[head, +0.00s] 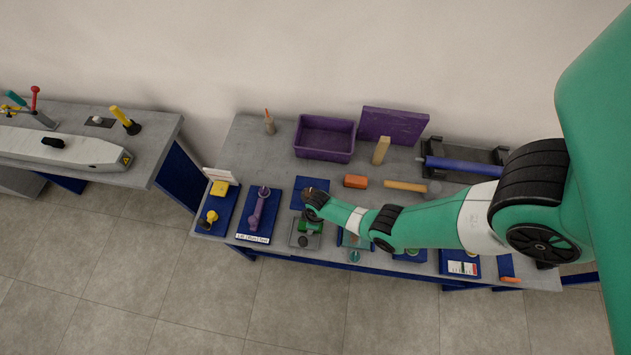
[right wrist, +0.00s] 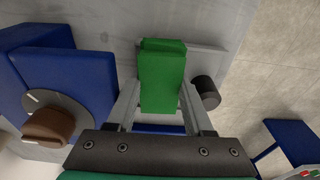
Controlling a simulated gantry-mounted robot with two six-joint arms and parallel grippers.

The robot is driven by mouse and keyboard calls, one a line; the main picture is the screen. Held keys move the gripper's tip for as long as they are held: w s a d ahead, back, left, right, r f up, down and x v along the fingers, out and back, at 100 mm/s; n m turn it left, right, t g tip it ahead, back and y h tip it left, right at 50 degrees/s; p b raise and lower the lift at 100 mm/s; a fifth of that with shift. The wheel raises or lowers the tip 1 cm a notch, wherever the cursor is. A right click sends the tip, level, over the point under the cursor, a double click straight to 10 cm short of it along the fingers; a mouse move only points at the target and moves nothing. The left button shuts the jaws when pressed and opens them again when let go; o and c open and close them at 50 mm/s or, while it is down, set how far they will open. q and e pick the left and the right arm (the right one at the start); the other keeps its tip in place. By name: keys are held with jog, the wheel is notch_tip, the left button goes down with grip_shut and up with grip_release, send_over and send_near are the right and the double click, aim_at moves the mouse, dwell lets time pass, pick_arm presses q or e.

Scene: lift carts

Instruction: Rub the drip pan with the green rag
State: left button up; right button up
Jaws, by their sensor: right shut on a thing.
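The green rag (head: 311,228) shows as a folded green block in the right wrist view (right wrist: 162,80). My right gripper (head: 310,218) is shut on it, with one finger on each side. A shallow grey pan (head: 296,236), which looks like the drip pan, lies at the table's front edge, below and around the rag in the head view. The rag and gripper hide part of it. I cannot tell if the rag touches it. My left gripper is not in view.
A dark cylinder (right wrist: 205,93) stands close to the rag. A blue block with a brown knob (right wrist: 48,125) is beside the gripper. A purple bin (head: 325,153) and orange block (head: 355,181) are farther back.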

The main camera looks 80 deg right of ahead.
aim_at(295, 225)
jog(key=shift+w, duration=0.95)
jog(key=shift+w+a+f+b, duration=0.1)
jog(key=shift+w+b, duration=0.4)
jog(key=shift+w, duration=0.15)
jog(key=shift+w+a+f+b, duration=0.1)
jog(key=shift+w+b, duration=0.35)
jog(key=shift+w, duration=0.7)
jog(key=shift+r, duration=0.2)
